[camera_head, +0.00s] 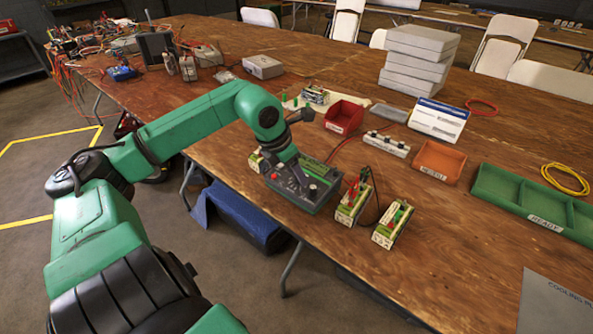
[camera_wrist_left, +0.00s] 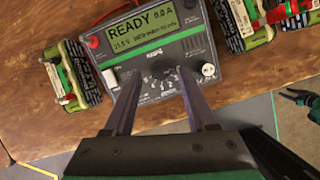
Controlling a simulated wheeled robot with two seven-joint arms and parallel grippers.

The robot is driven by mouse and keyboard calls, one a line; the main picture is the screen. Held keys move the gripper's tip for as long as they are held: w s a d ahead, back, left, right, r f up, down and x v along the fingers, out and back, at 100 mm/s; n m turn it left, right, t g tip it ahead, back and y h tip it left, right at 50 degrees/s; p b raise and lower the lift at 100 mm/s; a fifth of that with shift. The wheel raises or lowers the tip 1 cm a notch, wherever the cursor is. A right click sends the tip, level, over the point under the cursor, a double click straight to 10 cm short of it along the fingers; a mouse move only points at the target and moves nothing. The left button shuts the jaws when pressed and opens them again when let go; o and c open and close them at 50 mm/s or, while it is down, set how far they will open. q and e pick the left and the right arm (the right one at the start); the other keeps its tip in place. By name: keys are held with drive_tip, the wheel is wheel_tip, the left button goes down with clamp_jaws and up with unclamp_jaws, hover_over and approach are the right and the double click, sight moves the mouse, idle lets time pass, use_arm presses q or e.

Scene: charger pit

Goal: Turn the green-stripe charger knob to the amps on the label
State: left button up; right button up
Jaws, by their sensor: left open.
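The charger (camera_head: 318,190) is a dark grey box near the table's front edge. In the left wrist view its panel (camera_wrist_left: 110,62) has green edging and a lit screen (camera_wrist_left: 143,27) with "READY" and "0.0 A". A dark round knob (camera_wrist_left: 161,70) marked AMPS has numbers around it. Its pointer setting is too small to read. My left gripper (camera_wrist_left: 160,86) is open, one finger on each side of the knob; contact cannot be told. In the head view the wrist (camera_head: 284,158) hides part of the panel. No amps label is legible.
Battery packs (camera_head: 353,203) (camera_head: 393,226) with wires stand right of the charger. Another pack (camera_wrist_left: 78,75) is left of it. A white button (camera_wrist_left: 208,70) and red post (camera_wrist_left: 93,41) flank the knob. Red (camera_head: 344,117) and orange bins (camera_head: 440,160) and a green tray (camera_head: 520,198) lie behind.

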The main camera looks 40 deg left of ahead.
use_arm(q)
drive_tip(key=shift+w+f, duration=0.25)
drive_tip(key=shift+f, duration=0.25)
clamp_jaws()
drive_tip(key=shift+f+m+b, duration=0.1)
drive_tip(key=shift+m+b, duration=0.6)
drive_tip(key=shift+m+h, duration=0.3)
drive_tip(key=shift+m, duration=0.4)
drive_tip(key=shift+r+m, duration=0.3)
drive_tip(key=shift+m, duration=0.7)
drive_tip(key=shift+w+a+m+g+p, duration=0.1)
drive_tip(key=shift+m+g+p, duration=0.3)
drive_tip(key=shift+m+p, duration=0.2)
drive_tip(key=shift+f+h, duration=0.1)
drive_tip(key=shift+h, duration=0.2)
